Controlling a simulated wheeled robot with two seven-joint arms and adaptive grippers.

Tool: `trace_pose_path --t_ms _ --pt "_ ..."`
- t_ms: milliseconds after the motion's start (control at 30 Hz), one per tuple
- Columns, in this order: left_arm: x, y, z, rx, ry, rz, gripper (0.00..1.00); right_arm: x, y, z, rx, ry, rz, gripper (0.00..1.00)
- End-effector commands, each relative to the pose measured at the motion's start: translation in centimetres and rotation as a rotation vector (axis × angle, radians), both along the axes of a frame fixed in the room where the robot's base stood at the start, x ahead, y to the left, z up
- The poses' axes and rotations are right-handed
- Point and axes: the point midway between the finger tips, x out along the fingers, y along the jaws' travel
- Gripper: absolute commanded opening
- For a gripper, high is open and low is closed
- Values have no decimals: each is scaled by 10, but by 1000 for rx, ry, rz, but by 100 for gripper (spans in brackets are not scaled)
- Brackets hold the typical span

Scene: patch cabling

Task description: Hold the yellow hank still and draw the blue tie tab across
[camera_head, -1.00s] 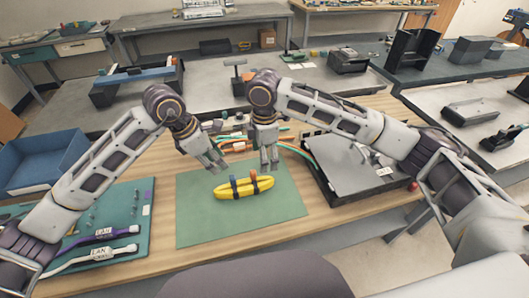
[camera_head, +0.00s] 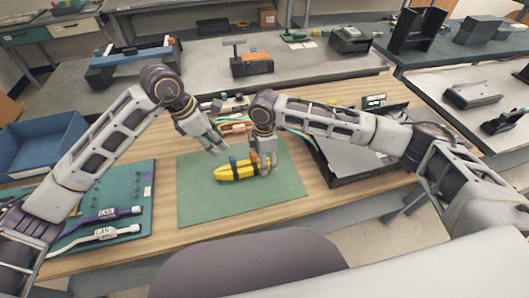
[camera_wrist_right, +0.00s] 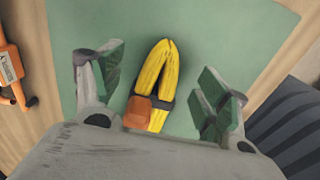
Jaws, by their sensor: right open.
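The yellow hank (camera_head: 228,174) lies on the green mat (camera_head: 205,205). The blue tie tab (camera_head: 233,161) stands up from a dark band near its middle. An orange tab (camera_wrist_right: 138,112) sits on another dark band in the right wrist view, near the hank's right end in the head view. My right gripper (camera_head: 265,167) is open and low over that right end; in the wrist view its green-padded fingers stand on both sides of the hank (camera_wrist_right: 157,65), apart from it. My left gripper (camera_head: 221,151) looks open and empty, above the mat behind the hank.
A green board (camera_head: 137,180) with purple and white LAN cables is at the left, beside a blue bin (camera_head: 40,147). A dark tray (camera_head: 345,170) stands right of the mat. Orange and other cable parts (camera_head: 236,127) lie behind the mat. The front of the mat is clear.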

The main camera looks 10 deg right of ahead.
Motion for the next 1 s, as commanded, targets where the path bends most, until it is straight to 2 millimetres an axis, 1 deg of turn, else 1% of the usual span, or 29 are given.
trace_pose_path --t_ms 100,200,533,567,1000 --pt "0 0 0 0 0 0 36 0 0 -8 0 1 0 75" --pt "0 0 0 0 0 0 36 -1 0 -13 0 1 1 75" --pt "0 0 0 0 0 0 36 0 0 -14 1 0 0 75" --pt "0 0 0 0 0 0 36 0 0 -14 1 0 0 74" --pt "0 0 0 0 0 0 36 0 0 -14 1 0 0 17"
